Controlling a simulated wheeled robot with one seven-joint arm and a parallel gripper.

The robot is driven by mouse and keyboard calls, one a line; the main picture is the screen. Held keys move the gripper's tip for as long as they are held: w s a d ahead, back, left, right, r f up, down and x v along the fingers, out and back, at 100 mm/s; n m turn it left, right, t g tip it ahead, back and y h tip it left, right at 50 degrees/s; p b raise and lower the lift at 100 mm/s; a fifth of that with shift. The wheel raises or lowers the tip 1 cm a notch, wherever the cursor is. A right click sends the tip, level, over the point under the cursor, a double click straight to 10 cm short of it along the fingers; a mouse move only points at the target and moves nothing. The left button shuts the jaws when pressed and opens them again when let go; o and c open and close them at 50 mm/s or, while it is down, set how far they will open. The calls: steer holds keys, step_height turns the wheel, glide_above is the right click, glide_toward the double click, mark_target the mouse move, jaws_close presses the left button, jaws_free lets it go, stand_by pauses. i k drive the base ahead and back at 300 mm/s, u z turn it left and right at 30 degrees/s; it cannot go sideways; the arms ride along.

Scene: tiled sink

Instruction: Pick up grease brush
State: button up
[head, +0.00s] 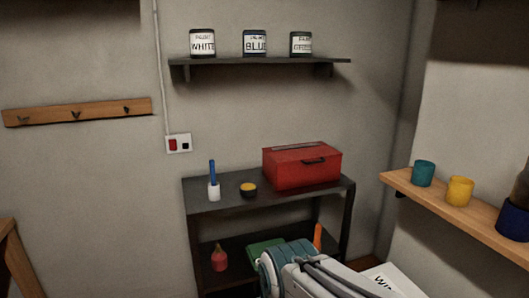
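A thin blue handle (212,168), likely the grease brush, stands upright in or on a small white cup-like piece (214,191). It is at the left of the dark shelf unit's top (230,201). Whether the white piece is a holder or part of the brush is too small to tell. My arm shows at the bottom, in front of the unit's lower right. My gripper's fingers do not show.
A small black-and-yellow round tin (248,190) and a red toolbox (302,166) stand right of it. The lower shelf holds a red bottle-like thing (219,259) and a green item (262,249). A wooden shelf (440,210) with cups juts in at right.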

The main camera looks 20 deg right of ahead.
mark_target(212, 161)
steer(key=u, duration=0.45)
steer(key=i, duration=0.55)
steer(key=u, duration=0.75)
steer(key=i, duration=0.9)
steer(key=z, duration=0.6)
steer(key=i, duration=0.75)
steer(key=z, duration=1.1)
steer(key=i, duration=0.2)
steer(key=z, duration=0.15)
